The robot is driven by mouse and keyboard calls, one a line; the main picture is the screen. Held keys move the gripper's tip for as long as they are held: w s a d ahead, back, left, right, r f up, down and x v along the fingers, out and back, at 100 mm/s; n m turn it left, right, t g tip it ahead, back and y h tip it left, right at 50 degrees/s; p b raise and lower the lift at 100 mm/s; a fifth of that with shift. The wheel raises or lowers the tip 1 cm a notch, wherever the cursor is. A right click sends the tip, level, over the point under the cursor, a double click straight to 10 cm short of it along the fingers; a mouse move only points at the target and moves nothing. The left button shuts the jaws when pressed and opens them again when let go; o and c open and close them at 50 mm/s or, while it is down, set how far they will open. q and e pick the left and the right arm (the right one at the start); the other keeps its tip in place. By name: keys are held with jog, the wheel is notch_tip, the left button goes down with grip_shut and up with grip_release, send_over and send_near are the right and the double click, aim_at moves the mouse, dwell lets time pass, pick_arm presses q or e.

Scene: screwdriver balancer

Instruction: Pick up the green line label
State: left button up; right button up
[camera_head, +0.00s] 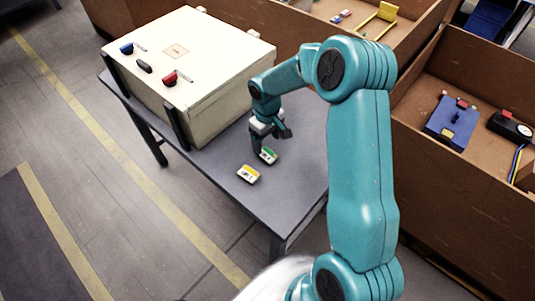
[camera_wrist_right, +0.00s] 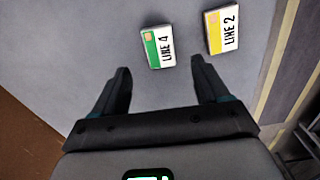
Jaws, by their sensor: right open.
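The green line label (camera_head: 268,155) lies flat on the grey table, a white block with a green stripe. In the right wrist view the green label (camera_wrist_right: 158,47) reads "LINE 4" and lies just beyond the fingertips, between their lines. My right gripper (camera_head: 270,141) is open above the table, close to the green label; in the wrist view its fingers (camera_wrist_right: 160,66) are spread with nothing between them. A yellow label (camera_head: 248,174) lies nearby; in the wrist view the yellow label (camera_wrist_right: 226,30) reads "LINE 2". My left gripper is not in view.
A large cream box (camera_head: 190,65) stands on the grey table (camera_head: 290,195), with blue, dark and red tools on top. Brown bins (camera_head: 460,180) holding parts stand at the right. The table's front is clear around the labels.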

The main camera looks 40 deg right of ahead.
aim_at(267, 154)
notch_tip(267, 154, down, 6)
jog(key=shift+s+f+p, duration=0.1)
jog(key=shift+f+p, duration=0.15)
jog(key=shift+p, duration=0.3)
jog(key=c, duration=1.3)
